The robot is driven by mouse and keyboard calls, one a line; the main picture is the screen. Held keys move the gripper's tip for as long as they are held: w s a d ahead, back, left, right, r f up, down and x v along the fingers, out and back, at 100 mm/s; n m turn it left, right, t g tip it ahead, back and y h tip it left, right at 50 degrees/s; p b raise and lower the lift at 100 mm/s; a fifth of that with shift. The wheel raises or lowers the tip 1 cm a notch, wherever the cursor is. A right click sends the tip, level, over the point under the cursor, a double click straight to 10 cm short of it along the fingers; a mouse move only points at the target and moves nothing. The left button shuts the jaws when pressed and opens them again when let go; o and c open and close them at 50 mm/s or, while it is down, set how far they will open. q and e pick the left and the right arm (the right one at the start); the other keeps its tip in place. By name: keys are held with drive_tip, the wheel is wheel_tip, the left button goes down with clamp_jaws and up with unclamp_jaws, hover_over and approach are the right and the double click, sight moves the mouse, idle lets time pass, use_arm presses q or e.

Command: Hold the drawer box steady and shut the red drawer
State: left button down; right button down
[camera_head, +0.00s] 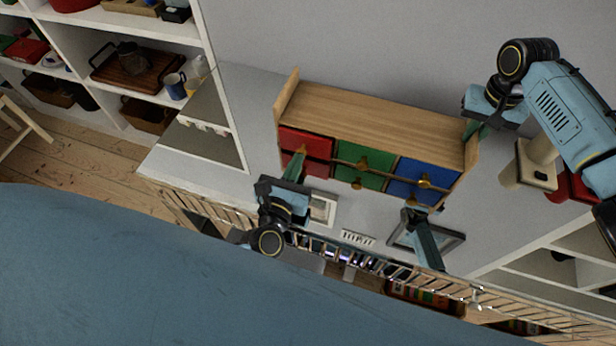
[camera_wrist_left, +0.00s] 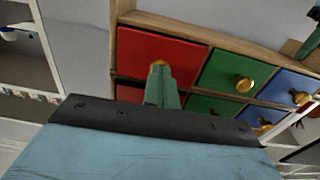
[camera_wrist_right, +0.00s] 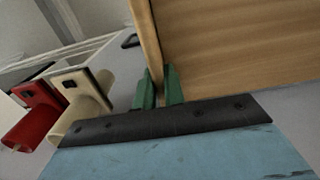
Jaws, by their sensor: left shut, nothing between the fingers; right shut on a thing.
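The wooden drawer box (camera_head: 385,113) stands against the grey wall with red, green and blue drawer fronts. The upper red drawer (camera_head: 312,147) is at its left end and looks flush or nearly so; I cannot tell if a small gap is left. It also shows in the left wrist view (camera_wrist_left: 185,58). My left gripper (camera_head: 299,157) is shut and empty, its fingertips at the red front, over its brass knob (camera_wrist_left: 158,63). My right gripper (camera_head: 473,130) is shut on the box's right side panel (camera_wrist_right: 146,30), one finger on each side of it.
Green drawers (camera_head: 366,158) and blue drawers (camera_head: 415,172) fill the rest of the front. Cream (camera_head: 510,172) and red (camera_head: 575,187) objects stand right of the box. A metal rail (camera_head: 345,255) runs in front. White shelves (camera_head: 120,22) stand at the left.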

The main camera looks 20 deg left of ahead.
use_arm(q)
drive_tip(key=shift+w, duration=0.95)
drive_tip(key=shift+s, duration=0.15)
drive_tip(key=s, duration=1.3)
drive_tip(key=shift+s, duration=0.4)
use_arm(e)
drive_tip(key=shift+a, duration=0.1)
drive_tip(key=c, duration=1.4)
unclamp_jaws()
